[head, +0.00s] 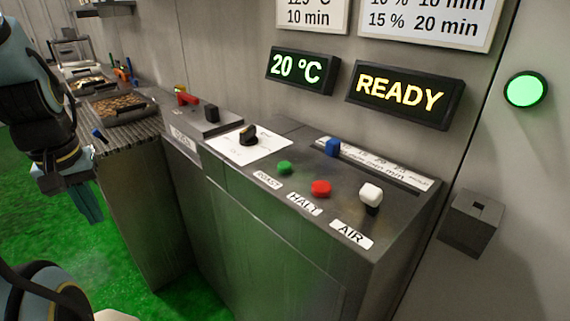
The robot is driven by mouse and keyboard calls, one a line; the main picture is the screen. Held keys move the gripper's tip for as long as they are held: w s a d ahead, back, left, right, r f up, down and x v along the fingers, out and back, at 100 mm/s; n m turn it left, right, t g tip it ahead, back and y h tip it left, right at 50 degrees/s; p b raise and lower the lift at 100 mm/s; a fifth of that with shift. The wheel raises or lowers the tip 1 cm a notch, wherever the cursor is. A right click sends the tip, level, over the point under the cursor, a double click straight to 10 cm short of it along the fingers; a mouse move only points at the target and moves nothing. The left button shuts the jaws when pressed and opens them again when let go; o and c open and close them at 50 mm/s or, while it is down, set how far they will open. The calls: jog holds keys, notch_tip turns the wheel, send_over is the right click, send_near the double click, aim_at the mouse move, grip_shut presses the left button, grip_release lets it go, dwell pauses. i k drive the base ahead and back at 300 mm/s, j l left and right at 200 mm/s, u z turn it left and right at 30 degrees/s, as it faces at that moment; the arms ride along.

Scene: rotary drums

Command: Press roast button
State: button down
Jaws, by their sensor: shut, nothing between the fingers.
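The green roast button (285,167) sits on the sloping top of the grey control console (262,230), above a white label reading ROAST. The red button (320,188) labelled HALT is to its right. My gripper (88,212) hangs at the left, in front of the conveyor and well apart from the console. Its fingers are together, with nothing between them, and point down over the green floor.
A white-capped AIR lever (370,196), blue slider (332,147) and black dial (249,136) stand on the console. Displays read 20 °C (296,69) and READY (400,97). A green lamp (525,89) is lit. Trays (119,108) lie on the roller conveyor (140,134).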

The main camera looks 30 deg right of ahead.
aim_at(284, 167)
jog(key=i+j, duration=0.3)
jog(key=i, duration=0.15)
jog(key=i+j, duration=0.35)
jog(key=i+z, duration=0.1)
jog(key=z, duration=1.6)
